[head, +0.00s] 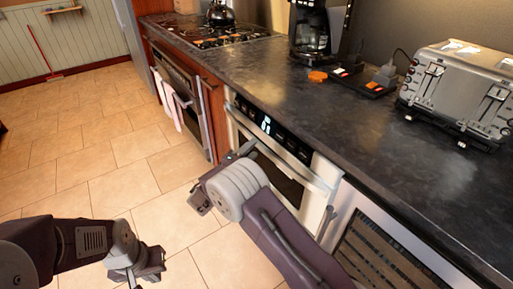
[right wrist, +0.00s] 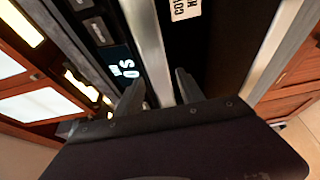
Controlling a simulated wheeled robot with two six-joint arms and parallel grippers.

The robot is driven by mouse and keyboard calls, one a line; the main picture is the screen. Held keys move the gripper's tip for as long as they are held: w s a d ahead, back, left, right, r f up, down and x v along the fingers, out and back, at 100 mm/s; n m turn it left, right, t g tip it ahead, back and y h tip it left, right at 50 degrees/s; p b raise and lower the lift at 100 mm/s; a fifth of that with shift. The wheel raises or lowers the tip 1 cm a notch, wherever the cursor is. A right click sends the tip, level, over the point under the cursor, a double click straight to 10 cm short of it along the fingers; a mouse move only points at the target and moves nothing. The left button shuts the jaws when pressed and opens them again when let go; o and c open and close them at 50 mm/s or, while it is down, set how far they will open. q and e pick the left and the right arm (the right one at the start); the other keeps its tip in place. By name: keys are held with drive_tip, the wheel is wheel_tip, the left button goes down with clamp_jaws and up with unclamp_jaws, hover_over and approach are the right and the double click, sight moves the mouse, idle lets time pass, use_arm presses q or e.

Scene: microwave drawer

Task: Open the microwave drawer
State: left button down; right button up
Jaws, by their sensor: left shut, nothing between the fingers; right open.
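The microwave drawer (head: 288,187) is a silver and black front under the counter and looks closed. Its lit display (head: 266,124) also shows in the right wrist view (right wrist: 125,69). A silver handle bar (head: 314,178) runs across the drawer. My right gripper (head: 248,149) is at the drawer front, partly hidden by its own wrist. In the right wrist view its open fingers (right wrist: 160,90) lie on either side of the handle bar (right wrist: 149,45), with no clear grip on it. My left gripper (head: 139,274) is shut and empty, low over the floor, away from the drawer.
The dark countertop (head: 347,122) runs above the drawer, bearing a toaster (head: 460,90) and a coffee maker (head: 311,30). An oven with towels (head: 168,103) is to the left, a slatted-front unit (head: 380,255) to the right. The tiled floor (head: 105,160) is clear.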

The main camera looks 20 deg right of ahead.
drive_tip(key=shift+x, duration=1.5)
clamp_jaws()
